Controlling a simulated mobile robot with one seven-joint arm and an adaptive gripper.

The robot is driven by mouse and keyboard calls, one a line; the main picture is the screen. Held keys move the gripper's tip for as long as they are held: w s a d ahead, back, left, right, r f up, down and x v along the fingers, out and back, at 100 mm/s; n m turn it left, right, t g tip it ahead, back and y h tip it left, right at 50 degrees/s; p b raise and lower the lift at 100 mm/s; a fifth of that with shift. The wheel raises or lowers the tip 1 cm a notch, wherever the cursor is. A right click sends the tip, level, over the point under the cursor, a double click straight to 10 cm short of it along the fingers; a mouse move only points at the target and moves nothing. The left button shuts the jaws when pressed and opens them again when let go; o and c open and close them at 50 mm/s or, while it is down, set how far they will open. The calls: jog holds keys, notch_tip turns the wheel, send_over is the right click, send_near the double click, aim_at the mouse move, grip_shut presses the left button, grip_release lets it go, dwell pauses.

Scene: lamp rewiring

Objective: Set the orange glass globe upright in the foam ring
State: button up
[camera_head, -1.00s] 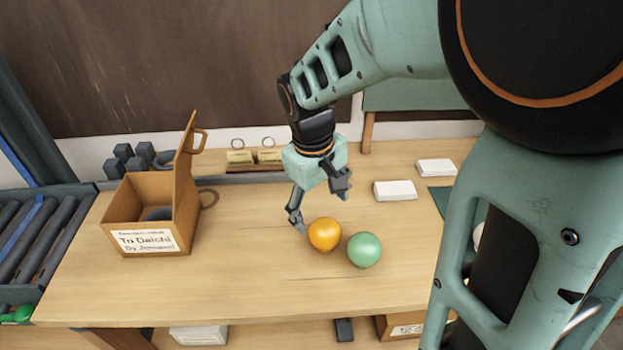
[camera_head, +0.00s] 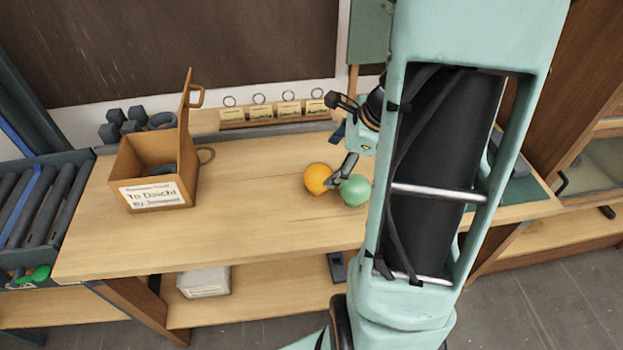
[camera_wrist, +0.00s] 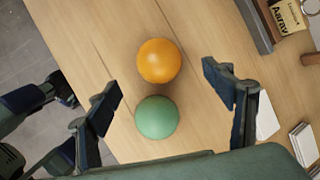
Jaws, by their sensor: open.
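The orange globe (camera_head: 318,178) rests on the bench, close to the left of a green globe (camera_head: 356,190). In the wrist view the orange globe (camera_wrist: 159,60) lies above the green globe (camera_wrist: 157,117). My gripper (camera_wrist: 163,82) is open and empty, its fingers spread to either side of the globes. In the head view my gripper (camera_head: 336,158) is partly hidden by my arm, with one finger in front of the gap between the globes. A dark ring (camera_head: 160,170), perhaps the foam ring, shows partly inside the open cardboard box (camera_head: 124,170).
The box flap stands upright. A rack of labelled cards (camera_head: 262,113) runs along the back. A roller conveyor (camera_head: 30,205) is at left. The bench between box and globes is clear.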

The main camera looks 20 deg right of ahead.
aim_at(324, 172)
jog(key=x, duration=0.3)
jog(key=shift+f+b, duration=0.2)
jog(key=shift+b, duration=0.1)
jog(key=x, duration=0.4)
jog(key=shift+s+f+b, duration=0.15)
jog(key=shift+f+b, duration=0.1)
jog(key=shift+b, duration=0.15)
jog(key=shift+w+a+f, duration=0.1)
jog(key=shift+w+f, duration=0.2)
jog(key=shift+f, duration=0.15)
jog(key=c, duration=1.3)
jog(key=shift+o, duration=0.2)
jog(key=shift+r, duration=0.15)
